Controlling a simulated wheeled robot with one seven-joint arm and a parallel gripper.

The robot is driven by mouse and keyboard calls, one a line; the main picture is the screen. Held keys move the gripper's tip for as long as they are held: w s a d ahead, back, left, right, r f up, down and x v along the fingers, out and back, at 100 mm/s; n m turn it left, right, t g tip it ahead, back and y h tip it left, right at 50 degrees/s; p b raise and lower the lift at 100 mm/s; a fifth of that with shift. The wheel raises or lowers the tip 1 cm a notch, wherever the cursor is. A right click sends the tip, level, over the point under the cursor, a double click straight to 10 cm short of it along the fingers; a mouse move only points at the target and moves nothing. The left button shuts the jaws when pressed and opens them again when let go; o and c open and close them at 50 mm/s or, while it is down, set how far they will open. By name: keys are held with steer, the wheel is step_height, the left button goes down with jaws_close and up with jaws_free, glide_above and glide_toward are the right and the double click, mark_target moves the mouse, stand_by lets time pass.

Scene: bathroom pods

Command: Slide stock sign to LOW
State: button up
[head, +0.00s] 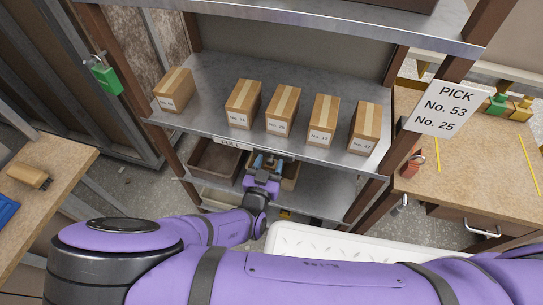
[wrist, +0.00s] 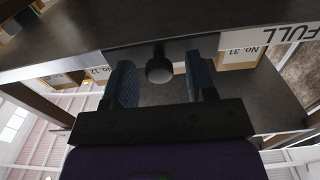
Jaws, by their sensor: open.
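The stock sign shows as a white strip reading FULL (head: 229,143) on the front edge of the shelf, and it also shows in the wrist view (wrist: 292,34). A dark plate beside the strip carries a round knob (wrist: 159,70). No LOW word is visible. My gripper (head: 264,162) is at the shelf edge, just right of the FULL strip in the head view. In the wrist view my gripper (wrist: 162,82) is open, with its blue fingers on either side of the knob. I cannot tell whether either finger touches it.
Several numbered boxes (head: 283,108) stand on the shelf (head: 210,85) above. Open bins (head: 214,160) sit below it. A PICK notice (head: 442,108) hangs on the right post. Workbenches (head: 480,160) stand at the right and left; a white tray (head: 340,245) is in front.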

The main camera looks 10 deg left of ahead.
jaws_close()
steer(key=a, duration=0.9)
steer(key=w+a, duration=0.1)
steer(key=a, duration=0.3)
steer(key=shift+a, duration=0.2)
jaws_free()
steer(key=shift+a, duration=0.1)
steer(key=s, duration=1)
steer(key=shift+s+a, duration=0.4)
